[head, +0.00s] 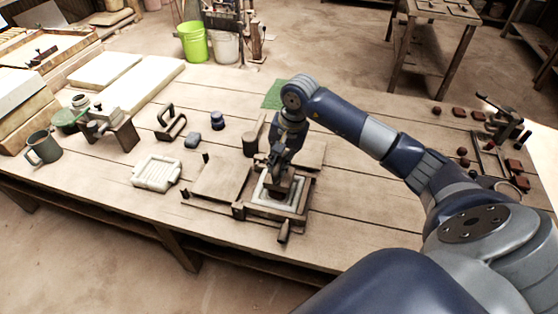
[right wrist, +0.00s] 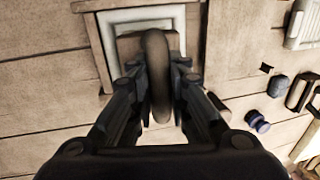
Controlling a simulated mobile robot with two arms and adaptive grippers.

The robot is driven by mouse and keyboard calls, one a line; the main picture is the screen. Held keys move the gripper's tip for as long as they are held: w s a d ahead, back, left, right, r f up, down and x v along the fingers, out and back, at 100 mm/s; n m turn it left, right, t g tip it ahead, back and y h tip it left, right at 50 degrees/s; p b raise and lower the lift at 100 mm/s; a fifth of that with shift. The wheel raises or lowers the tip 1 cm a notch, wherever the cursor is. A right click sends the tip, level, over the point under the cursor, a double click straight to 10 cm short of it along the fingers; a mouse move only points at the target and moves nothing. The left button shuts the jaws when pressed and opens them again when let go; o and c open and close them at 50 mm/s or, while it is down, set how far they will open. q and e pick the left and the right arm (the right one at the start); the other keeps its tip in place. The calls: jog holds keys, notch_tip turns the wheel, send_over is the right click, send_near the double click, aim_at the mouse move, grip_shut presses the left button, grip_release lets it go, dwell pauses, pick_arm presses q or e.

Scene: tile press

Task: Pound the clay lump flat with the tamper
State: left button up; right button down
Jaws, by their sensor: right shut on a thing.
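My right gripper (head: 276,160) is shut on the brown handle of the tamper (head: 282,184). In the right wrist view, the tamper's curved handle (right wrist: 158,75) stands between the two fingers (right wrist: 157,95). The tamper's wooden block is over the press frame (head: 299,208), inside its pale inner border (right wrist: 112,35). I cannot tell whether the block touches what lies below. The clay lump is not visible; the tamper and gripper cover the middle of the frame. My left gripper is not in view.
A flat board (head: 222,178) adjoins the frame on the left. Further left lie a white ribbed mould (head: 158,172), a handled tool (head: 170,124), a grey block (head: 192,140) and a dark blue knob (head: 218,121). A mug (head: 45,148) stands far left. The front-left tabletop is clear.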

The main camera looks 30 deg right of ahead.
notch_tip(320, 180, down, 4)
jog(key=b, duration=0.2)
jog(key=shift+b, duration=0.3)
jog(key=shift+s+a+r+p, duration=0.1)
jog(key=shift+r+p, duration=0.2)
jog(key=shift+r, duration=0.25)
notch_tip(320, 180, up, 6)
jog(key=p, duration=0.3)
jog(key=shift+w+d+f+b, duration=0.4)
jog(key=shift+w+f+b, duration=0.05)
jog(key=shift+w+b, duration=0.2)
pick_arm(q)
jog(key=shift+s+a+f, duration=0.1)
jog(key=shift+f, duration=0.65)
pick_arm(e)
jog(key=shift+d+r, duration=0.1)
